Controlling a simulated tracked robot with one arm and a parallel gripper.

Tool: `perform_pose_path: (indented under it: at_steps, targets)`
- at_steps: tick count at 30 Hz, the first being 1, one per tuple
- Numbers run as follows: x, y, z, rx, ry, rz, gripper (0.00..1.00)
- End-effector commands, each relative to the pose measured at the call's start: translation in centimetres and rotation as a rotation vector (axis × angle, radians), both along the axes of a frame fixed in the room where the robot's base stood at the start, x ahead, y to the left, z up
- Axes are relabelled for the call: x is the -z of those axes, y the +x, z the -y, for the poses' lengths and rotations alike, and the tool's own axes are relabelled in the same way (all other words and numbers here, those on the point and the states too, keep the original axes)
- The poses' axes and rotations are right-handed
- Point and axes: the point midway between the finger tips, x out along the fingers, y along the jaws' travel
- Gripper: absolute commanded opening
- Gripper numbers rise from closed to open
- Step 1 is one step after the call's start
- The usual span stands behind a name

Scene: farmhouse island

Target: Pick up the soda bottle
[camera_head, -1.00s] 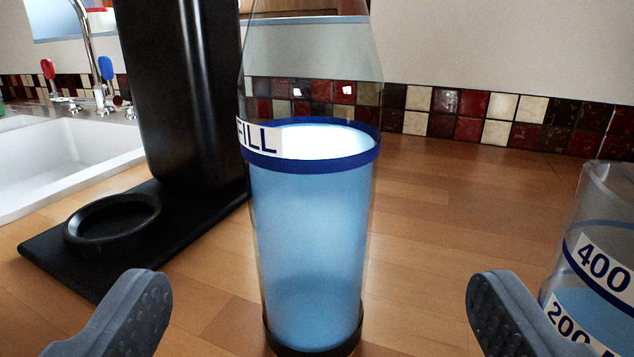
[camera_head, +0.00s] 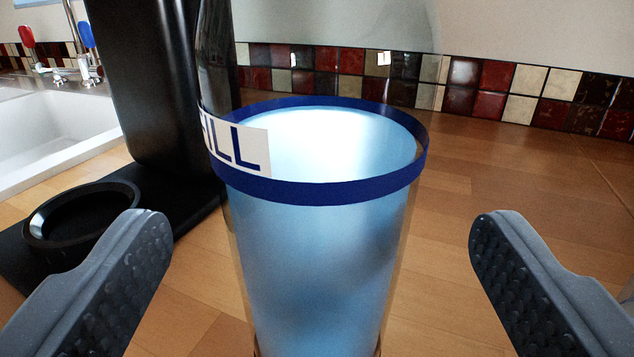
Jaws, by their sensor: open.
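The soda bottle (camera_head: 318,265) is a clear bottle with blue liquid, a dark blue band and a white label of which "ILL" can be read. It stands upright on the wooden counter, large in the middle of the view. Its base is cut off by the bottom edge and its top is out of view. My gripper (camera_head: 320,235) is open, with one grey finger on each side of the bottle. Gaps show between both fingers and the bottle, and neither appears to touch it.
A black appliance (camera_head: 155,90) with a round black drip ring (camera_head: 82,215) stands close on the left. A white sink (camera_head: 60,135) lies beyond it. A tiled backsplash (camera_head: 480,85) runs behind. The wooden counter (camera_head: 530,190) is clear on the right.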

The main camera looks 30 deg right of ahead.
Motion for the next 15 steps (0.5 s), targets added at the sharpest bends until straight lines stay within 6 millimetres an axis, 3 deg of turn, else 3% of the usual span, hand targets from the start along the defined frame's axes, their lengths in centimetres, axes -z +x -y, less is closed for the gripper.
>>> perform_pose_path:
  at_steps: [15]
  targets:
    - [0.3, 4.3, 2.1, 0.0, 0.002, -0.001, 0.83]
